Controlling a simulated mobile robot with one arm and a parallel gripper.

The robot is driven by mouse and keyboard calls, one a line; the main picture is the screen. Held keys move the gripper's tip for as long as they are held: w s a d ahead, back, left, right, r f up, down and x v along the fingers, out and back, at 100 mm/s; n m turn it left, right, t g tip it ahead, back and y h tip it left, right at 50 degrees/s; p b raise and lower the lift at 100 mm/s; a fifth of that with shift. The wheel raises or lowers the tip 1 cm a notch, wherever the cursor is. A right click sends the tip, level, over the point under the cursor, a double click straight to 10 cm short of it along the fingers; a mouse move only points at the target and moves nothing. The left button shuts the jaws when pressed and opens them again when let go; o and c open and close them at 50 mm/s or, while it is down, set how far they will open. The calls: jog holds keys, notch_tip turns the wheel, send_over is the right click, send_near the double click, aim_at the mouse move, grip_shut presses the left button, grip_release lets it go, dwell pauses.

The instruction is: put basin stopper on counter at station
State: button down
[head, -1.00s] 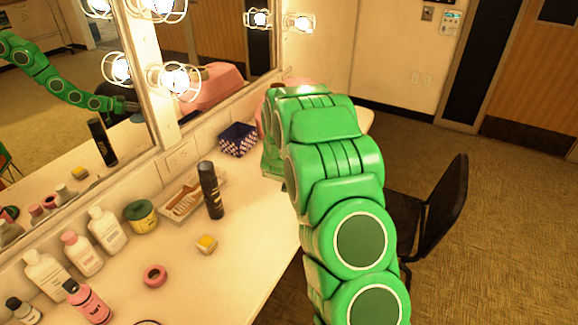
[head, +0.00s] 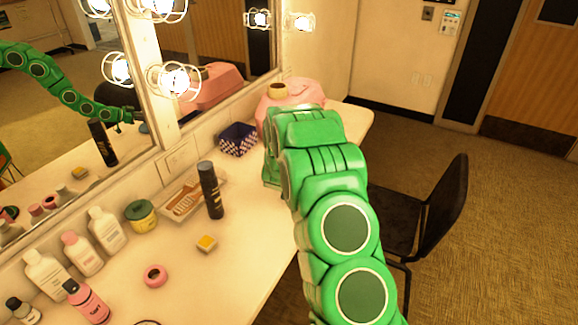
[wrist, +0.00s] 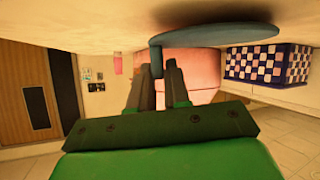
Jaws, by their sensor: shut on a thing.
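The basin stopper (wrist: 215,35) is a thin blue-grey disc with a short stem in the wrist view. My gripper (wrist: 157,72) is shut on its stem end, and the disc reaches out to the right. The wrist picture is upside down, so the pale counter (wrist: 110,25) fills its top. The disc is close to the counter, with a dark shadow beside it; I cannot tell whether they touch. In the head view, my green arm hides the gripper and stopper over the far part of the counter (head: 245,235).
A checkered dark blue box (head: 238,139) stands near the gripper, also in the wrist view (wrist: 268,64). A black can (head: 210,190), tray (head: 172,212) and yellow block (head: 207,243) lie nearer. A chair (head: 440,215) stands right.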

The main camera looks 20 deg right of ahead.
jog(key=shift+f, duration=0.3)
jog(key=c, duration=1.1)
grip_release()
jog(key=shift+r, duration=0.15)
